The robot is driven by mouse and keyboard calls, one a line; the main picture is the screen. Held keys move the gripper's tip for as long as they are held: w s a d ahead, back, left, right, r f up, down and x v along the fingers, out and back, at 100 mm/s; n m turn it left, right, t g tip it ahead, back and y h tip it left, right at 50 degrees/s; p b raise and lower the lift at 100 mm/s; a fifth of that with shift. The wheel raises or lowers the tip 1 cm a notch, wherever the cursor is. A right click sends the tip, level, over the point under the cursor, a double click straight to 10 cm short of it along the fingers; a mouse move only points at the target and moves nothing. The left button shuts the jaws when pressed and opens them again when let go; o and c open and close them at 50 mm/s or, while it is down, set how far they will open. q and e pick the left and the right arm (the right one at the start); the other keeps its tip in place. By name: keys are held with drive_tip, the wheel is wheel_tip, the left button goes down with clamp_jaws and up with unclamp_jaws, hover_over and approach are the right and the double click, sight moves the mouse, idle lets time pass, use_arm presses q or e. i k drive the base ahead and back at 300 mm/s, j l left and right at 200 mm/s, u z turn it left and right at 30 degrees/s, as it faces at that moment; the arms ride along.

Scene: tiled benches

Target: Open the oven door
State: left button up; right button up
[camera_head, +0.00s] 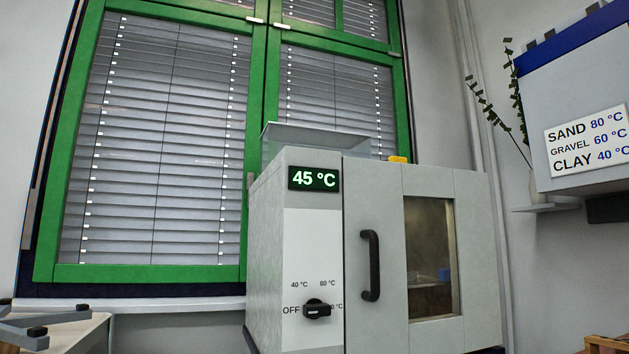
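The grey oven (265,260) stands in the middle, in front of the window. Its door (385,195) looks shut, flush with the front. A black vertical bar handle (371,265) is on the left part of the door, with a glass pane (430,255) to its right. The display (314,178) left of the door reads 45 °C. Below it is a black knob (317,310) among the labels OFF, 40 °C and 60 °C; another label is partly covered by the knob. Neither of my grippers can be made out in this view, and nothing touches the handle.
A green-framed window (258,110) with blinds is behind the oven. A grey metal piece with black knobs (45,325) lies on a bench at lower left. A sign (590,140) lists sand, gravel and clay temperatures at right. The space before the oven door looks clear.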

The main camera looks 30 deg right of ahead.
sight(376, 321)
drive_tip(key=z, duration=1.65)
